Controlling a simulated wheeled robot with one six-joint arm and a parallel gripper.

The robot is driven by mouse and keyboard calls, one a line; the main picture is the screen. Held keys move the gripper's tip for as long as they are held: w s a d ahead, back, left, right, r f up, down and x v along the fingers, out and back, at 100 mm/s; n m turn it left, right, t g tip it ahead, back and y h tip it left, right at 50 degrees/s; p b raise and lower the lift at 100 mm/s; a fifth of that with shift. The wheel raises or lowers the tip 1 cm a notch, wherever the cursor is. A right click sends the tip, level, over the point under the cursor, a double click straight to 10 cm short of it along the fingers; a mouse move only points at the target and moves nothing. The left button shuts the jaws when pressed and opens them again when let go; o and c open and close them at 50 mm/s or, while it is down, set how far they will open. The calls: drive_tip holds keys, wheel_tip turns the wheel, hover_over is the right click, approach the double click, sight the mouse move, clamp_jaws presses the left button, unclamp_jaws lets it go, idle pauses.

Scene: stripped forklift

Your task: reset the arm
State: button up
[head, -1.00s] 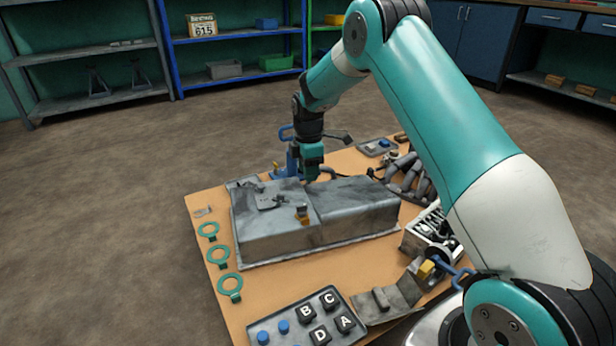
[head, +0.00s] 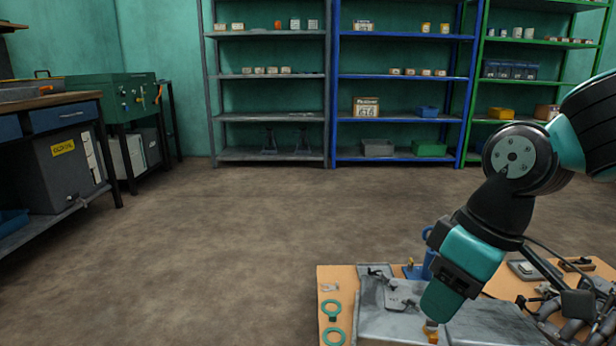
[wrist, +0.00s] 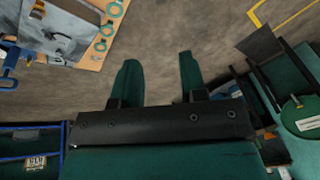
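My teal and black gripper (head: 445,285) is at the lower right of the head view, appearing in front of the grey metal cover (head: 490,325) on the wooden table. In the wrist view, the two dark green fingers of my gripper (wrist: 158,62) are spread apart with only bare floor between them. The gripper is open and empty. Whether it touches anything in the head view cannot be told. The cover also shows at the upper left of the wrist view (wrist: 50,30).
Teal rings (head: 332,310) lie on the table's left edge (head: 325,275). A blue-handled part (head: 427,262) stands behind the cover, and dark pipes (head: 575,305) lie to the right. Shelves (head: 265,115) line the back wall. A green machine (head: 125,95) stands left. The floor between is clear.

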drive_tip(key=s+a+r+m+p, duration=0.1)
drive_tip(key=s+a+r+m, duration=0.1)
drive_tip(key=s, duration=0.9)
wheel_tip(320, 180, up, 38)
drive_tip(key=w+p, duration=0.1)
drive_tip(key=p, duration=3.7)
drive_tip(key=shift+d+y, duration=0.15)
drive_tip(key=shift+y, duration=0.25)
drive_tip(key=shift+w+f, duration=0.1)
drive_tip(key=shift+f, duration=0.1)
